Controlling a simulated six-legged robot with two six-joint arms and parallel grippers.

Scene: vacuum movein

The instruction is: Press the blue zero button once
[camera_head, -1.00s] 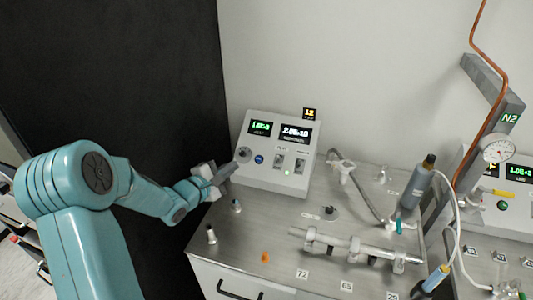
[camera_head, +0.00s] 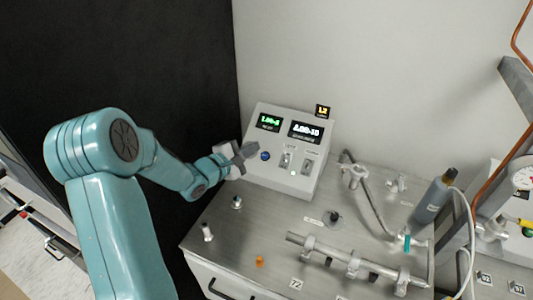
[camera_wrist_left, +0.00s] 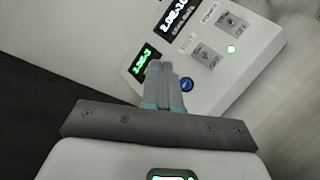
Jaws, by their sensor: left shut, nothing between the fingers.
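The blue button (camera_head: 265,156) is a small round button on the sloped front of a white control box (camera_head: 262,175), left of two switches. It also shows in the left wrist view (camera_wrist_left: 186,84), just right of the fingertips. My left gripper (camera_head: 251,150) is shut and empty, with its fingertips at the panel just left of the blue button. In the left wrist view the shut fingers (camera_wrist_left: 165,78) point at the panel below the green display. I cannot tell whether the fingertips touch the panel. My right gripper is not in view.
A green display (camera_head: 269,122) and a white display (camera_head: 305,132) sit above the switches. Metal pipe fittings (camera_head: 350,262) and a grey bottle (camera_head: 436,202) stand on the metal bench to the right. A black panel (camera_head: 150,60) rises behind my left arm.

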